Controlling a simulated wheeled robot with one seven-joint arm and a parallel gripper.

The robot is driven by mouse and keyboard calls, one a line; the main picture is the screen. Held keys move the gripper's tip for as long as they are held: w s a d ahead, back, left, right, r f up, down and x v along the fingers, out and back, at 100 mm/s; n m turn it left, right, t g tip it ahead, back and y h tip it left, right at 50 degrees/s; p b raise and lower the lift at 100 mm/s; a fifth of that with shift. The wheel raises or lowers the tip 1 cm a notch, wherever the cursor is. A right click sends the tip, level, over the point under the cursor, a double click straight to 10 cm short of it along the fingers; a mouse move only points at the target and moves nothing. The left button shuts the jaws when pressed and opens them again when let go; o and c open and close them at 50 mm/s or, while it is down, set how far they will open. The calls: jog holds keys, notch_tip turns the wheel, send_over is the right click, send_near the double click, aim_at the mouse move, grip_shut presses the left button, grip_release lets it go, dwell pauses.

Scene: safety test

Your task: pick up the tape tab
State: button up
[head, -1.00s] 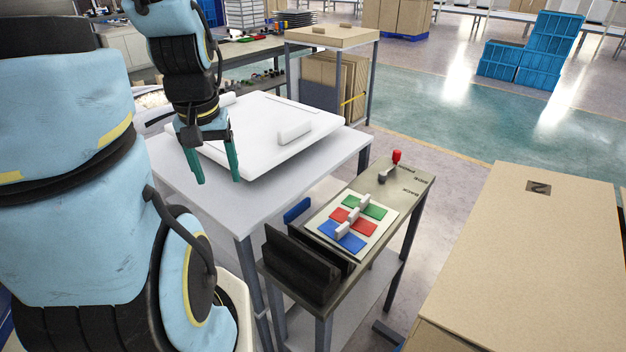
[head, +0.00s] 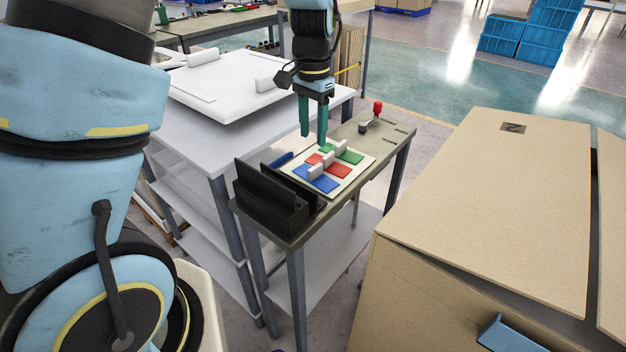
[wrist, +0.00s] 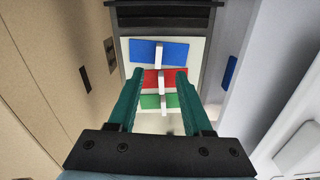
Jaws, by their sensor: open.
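Three white tabs stand in a row on a pale board (head: 358,170), one each on a blue pad (head: 326,185), a red pad (head: 312,158) and a green pad (head: 352,157). I cannot tell which is the tape tab. In the wrist view the tabs are on blue (wrist: 158,54), red (wrist: 160,80) and green (wrist: 163,102). My gripper (head: 313,139) is open and empty, pointing down above the board. In the wrist view its green fingers (wrist: 160,71) appear either side of the red-pad tab, without visible contact.
A black slotted holder (head: 268,203) stands at the bench's near end, beside a blue piece (head: 282,160). A red-knobbed lever (head: 378,107) stands at the far end. A white table (head: 180,135) is left; a large cardboard box (head: 480,200) is right.

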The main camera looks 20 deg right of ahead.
send_over(315, 167)
jog(key=f, duration=0.4)
jog(key=shift+a+f+p, duration=0.2)
jog(key=shift+a+p, duration=0.05)
jog(key=shift+p, duration=0.1)
jog(key=shift+d+f+p, duration=0.15)
jog(key=shift+f+p, duration=0.35)
jog(key=shift+f, duration=0.85)
jog(key=shift+d+f+p, duration=0.15)
jog(key=shift+f+p, duration=0.35)
jog(key=shift+f, duration=0.85)
grip_shut()
